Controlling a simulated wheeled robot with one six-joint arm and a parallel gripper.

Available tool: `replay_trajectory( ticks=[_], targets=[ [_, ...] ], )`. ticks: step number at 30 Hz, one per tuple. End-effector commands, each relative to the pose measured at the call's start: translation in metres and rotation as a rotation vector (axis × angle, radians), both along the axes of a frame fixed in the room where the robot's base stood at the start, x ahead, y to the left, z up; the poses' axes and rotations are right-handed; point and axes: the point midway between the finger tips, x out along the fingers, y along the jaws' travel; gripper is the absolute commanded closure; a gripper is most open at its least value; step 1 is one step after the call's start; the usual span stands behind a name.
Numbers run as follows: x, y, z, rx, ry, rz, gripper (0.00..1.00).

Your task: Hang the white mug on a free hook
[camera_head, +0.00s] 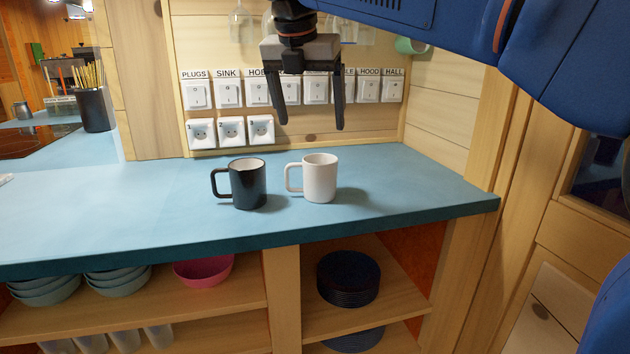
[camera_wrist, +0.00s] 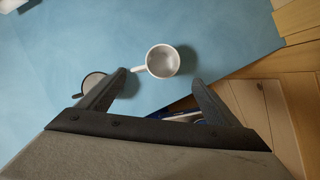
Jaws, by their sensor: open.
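The white mug (camera_head: 320,178) stands upright on the blue counter (camera_head: 400,200), its handle pointing left toward a black mug (camera_head: 248,184) beside it. In the wrist view the white mug (camera_wrist: 163,61) is seen from above, empty, just beyond the fingertips. My gripper (camera_head: 309,126) is open and empty, above the mugs in the head view. The wrist view shows the open fingers (camera_wrist: 157,76) with the black mug (camera_wrist: 94,84) partly behind the left one. Hooks cannot be made out clearly; a green mug (camera_head: 410,46) hangs at the upper right, partly hidden by my arm.
Labelled switches (camera_head: 230,93) and sockets (camera_head: 232,131) line the wall behind the mugs. Glasses (camera_head: 240,24) hang above them. A black pot of sticks (camera_head: 95,109) stands at the left. Shelves below hold bowls (camera_head: 205,270) and dark plates (camera_head: 348,278).

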Motion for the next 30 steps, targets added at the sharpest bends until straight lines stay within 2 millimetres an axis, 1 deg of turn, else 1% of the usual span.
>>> replay_trajectory(
  ticks=[1, 6, 12, 20, 27, 30],
  targets=[
    [0.003, -0.002, -0.009, -0.002, 0.003, -0.002, 0.15],
    [0.014, -0.006, -0.037, -0.002, 0.003, -0.002, 0.15],
    [0.025, -0.010, -0.064, -0.002, 0.002, -0.003, 0.15],
    [0.031, -0.012, -0.078, -0.001, 0.001, -0.003, 0.15],
    [0.042, -0.019, -0.107, -0.001, 0.001, -0.004, 0.15],
    [0.046, -0.020, -0.116, 0.001, 0.001, -0.003, 0.15]
  ],
)
